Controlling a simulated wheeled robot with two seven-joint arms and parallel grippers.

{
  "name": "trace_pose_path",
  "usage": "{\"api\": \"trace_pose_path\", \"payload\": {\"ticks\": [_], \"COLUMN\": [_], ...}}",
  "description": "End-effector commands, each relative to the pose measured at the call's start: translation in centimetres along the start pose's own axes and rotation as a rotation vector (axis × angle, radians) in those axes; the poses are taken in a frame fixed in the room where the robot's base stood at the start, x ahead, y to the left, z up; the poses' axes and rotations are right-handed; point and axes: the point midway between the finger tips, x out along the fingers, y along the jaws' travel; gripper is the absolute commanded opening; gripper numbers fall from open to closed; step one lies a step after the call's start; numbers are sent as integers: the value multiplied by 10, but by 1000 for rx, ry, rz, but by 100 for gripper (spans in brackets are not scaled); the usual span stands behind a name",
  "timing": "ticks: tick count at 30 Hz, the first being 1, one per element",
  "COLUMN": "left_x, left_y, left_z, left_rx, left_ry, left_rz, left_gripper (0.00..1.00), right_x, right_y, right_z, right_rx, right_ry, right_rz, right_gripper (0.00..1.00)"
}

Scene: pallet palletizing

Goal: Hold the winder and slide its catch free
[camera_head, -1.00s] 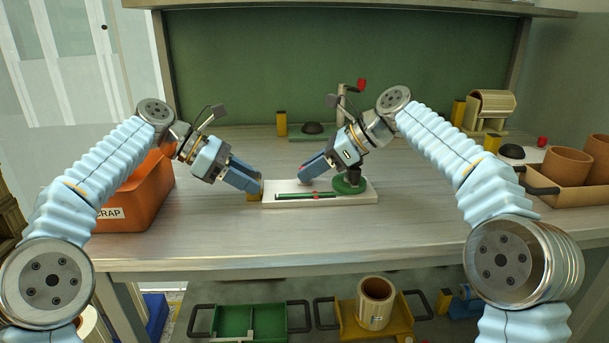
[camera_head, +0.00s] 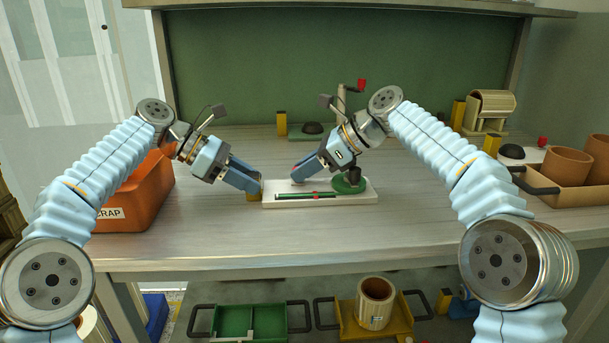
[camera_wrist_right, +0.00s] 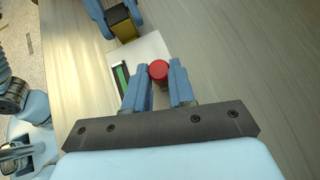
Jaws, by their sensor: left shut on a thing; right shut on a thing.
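The winder has a long white base (camera_head: 350,197) on the bench, with a green bar (camera_head: 292,196) along its front and a green round part (camera_head: 352,185) at its right. My left gripper (camera_head: 257,186) is shut on the yellow block (camera_head: 253,197) at the base's left end. My right gripper (camera_head: 299,177) is tilted down over the base. In the right wrist view its fingers (camera_wrist_right: 159,88) are shut on a red round knob (camera_wrist_right: 159,70), which I take to be the catch. The right arm hides part of the winder, and the knob's underside is hidden.
An orange scrap bin (camera_head: 137,200) stands at the left. A crank stand with a red knob (camera_head: 361,85) is behind the right gripper. A tray with brown pots (camera_head: 567,167) is at the right. The bench front is clear.

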Motion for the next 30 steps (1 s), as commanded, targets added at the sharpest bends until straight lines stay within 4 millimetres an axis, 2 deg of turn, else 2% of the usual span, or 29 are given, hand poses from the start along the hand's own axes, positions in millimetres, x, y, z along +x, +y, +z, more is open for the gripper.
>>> {"api": "trace_pose_path", "payload": {"ticks": [18, 19, 24, 30], "left_x": [1, 1, 1, 0], "left_y": [0, 0, 0, 0], "left_z": [1, 1, 0, 0], "left_rx": [1, 1, 0, 0], "left_ry": [-1, -1, -1, -1], "left_rz": [-2, -2, -2, -1], "left_gripper": [0, 0, 0, 0], "right_x": [7, 7, 7, 7], "right_y": [3, 3, 3, 2], "right_z": [7, 7, 6, 6], "right_rx": [-1, -1, 0, 0], "right_ry": [-3, -3, -2, -1], "right_rz": [3, 2, 2, 1], "right_gripper": [0, 27, 53, 54]}}
